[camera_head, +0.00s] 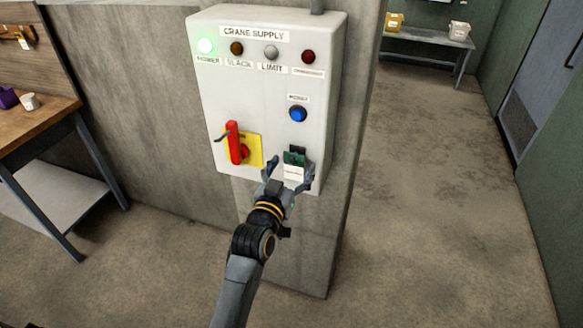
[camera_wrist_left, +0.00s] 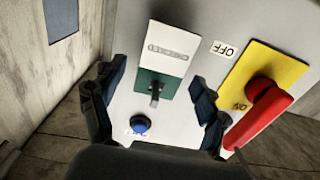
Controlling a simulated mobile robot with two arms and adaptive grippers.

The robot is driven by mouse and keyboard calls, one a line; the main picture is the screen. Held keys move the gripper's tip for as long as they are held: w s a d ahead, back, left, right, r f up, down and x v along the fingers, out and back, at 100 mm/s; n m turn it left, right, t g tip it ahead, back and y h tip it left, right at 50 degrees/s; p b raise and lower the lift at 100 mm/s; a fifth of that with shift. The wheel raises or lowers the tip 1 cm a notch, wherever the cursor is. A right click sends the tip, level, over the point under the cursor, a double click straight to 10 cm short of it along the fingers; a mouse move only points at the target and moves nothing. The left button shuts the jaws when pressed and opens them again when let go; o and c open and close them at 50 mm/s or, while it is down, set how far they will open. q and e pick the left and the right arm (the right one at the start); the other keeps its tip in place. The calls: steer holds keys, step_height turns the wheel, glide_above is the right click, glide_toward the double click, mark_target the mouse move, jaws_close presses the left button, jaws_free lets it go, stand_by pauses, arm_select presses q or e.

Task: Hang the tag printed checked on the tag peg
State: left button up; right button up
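A tag with a white lower part and a green upper part (camera_head: 293,172) is on the front of the white crane supply panel, at its lower right. In the left wrist view the tag (camera_wrist_left: 166,47) appears upside down, with printing that looks like "CHECKED". The dark tag peg (camera_wrist_left: 155,90) sticks out at its green part, and the tag appears to hang on it. My left gripper (camera_head: 289,177) is open, with one finger on each side of the tag. In the left wrist view its fingers (camera_wrist_left: 155,103) stand clear of the tag. My right gripper is not in view.
The panel (camera_head: 230,100) carries a red handle (camera_head: 235,143) on a yellow plate just left of my gripper, a blue button (camera_head: 297,114) above, and a lit green lamp (camera_head: 205,46). A wooden bench (camera_head: 40,133) stands left. Open floor (camera_head: 450,200) lies right.

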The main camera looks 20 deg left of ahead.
arm_select(q)
steer(key=shift+s, duration=0.5)
steer(key=s, duration=1.1)
steer(key=shift+a, duration=0.2)
steer(key=s+d+f+m+g+h+b, duration=0.1)
steer(key=d+f+g, duration=0.15)
steer(key=f, duration=1.05)
steer(key=s+d+f+g+b, duration=0.1)
steer(key=f+g, duration=0.2)
steer(key=f, duration=1)
steer(key=s+f+g, duration=0.2)
steer(key=s+f, duration=0.2)
steer(key=f, duration=0.4)
steer(key=s+f+g, duration=0.2)
steer(key=s+f, duration=0.2)
steer(key=f, duration=0.5)
steer(key=s+a+f+g+b, duration=0.1)
steer(key=s+a+f+g, duration=0.1)
steer(key=s+f, duration=0.5)
steer(key=s+a+f+g+y+b, duration=0.1)
steer(key=s+a+f+g, duration=0.2)
steer(key=s+f, duration=0.4)
steer(key=s+a+f+m+g+b, duration=0.1)
steer(key=s+a+f, duration=0.3)
steer(key=s, duration=1.2)
step_height(320, 180, down, 4)
steer(key=shift+s+a+r+g+y, duration=0.1)
steer(key=shift+s+a+g+y, duration=0.2)
steer(key=shift+g, duration=0.45)
